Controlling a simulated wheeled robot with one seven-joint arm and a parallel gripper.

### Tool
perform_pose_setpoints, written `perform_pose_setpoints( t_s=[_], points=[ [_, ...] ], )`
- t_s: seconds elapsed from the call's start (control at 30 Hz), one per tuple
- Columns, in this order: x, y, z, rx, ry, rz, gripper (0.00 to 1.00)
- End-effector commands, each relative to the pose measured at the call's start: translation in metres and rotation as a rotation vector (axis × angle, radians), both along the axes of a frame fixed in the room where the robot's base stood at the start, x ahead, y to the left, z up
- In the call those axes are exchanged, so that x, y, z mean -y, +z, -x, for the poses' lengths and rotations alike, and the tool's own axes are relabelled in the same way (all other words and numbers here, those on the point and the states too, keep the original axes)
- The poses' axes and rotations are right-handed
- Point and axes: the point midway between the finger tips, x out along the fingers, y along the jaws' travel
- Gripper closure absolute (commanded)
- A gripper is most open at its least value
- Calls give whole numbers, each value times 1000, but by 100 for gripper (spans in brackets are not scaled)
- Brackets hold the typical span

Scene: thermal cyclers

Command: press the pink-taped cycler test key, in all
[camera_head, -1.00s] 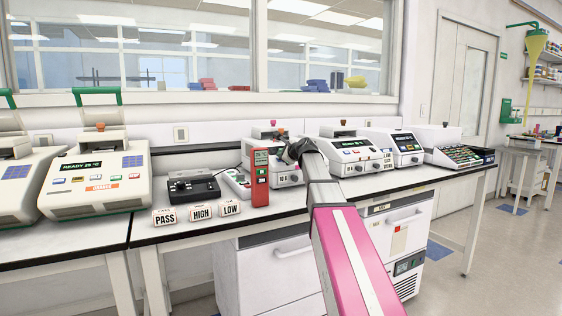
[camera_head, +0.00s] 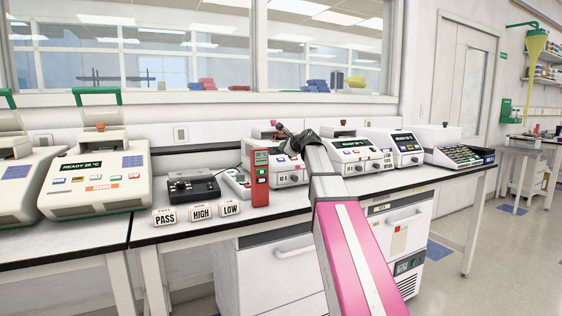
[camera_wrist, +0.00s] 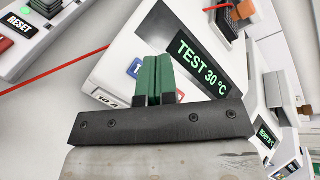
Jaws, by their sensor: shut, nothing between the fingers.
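A white cycler (camera_head: 290,172) stands on the bench behind my arm. In the wrist view its dark display (camera_wrist: 203,66) reads "TEST 30 °C" in green. A blue key (camera_wrist: 134,68) and a red key (camera_wrist: 180,96) show on either side of my fingertips; whatever lies directly beneath them is hidden. I cannot make out pink tape on its front. My gripper (camera_wrist: 158,66) has its green fingers shut together with nothing between them, over the key row; contact cannot be told.
A red upright meter (camera_head: 260,178) stands left of the cycler. PASS (camera_head: 164,216), HIGH (camera_head: 201,211) and LOW (camera_head: 230,207) blocks line the front edge. A black box (camera_head: 193,187) sits behind them. Other cyclers (camera_head: 358,153) stand right; an orange-labelled one (camera_head: 98,170) stands left.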

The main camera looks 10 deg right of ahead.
Motion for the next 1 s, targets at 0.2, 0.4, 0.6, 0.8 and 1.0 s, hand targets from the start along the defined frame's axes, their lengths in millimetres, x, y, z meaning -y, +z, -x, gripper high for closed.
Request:
perform_pose_setpoints(
  t_s=[0.2,0.4,0.6,0.8,1.0],
  points=[
    [3,16,8,0,0,0,100],
    [3,19,10,-1,1,0,100],
    [3,18,9,-1,1,0,100],
    [3,18,10,-1,1,0,100],
    [3,18,10,-1,1,0,100]
  ],
)
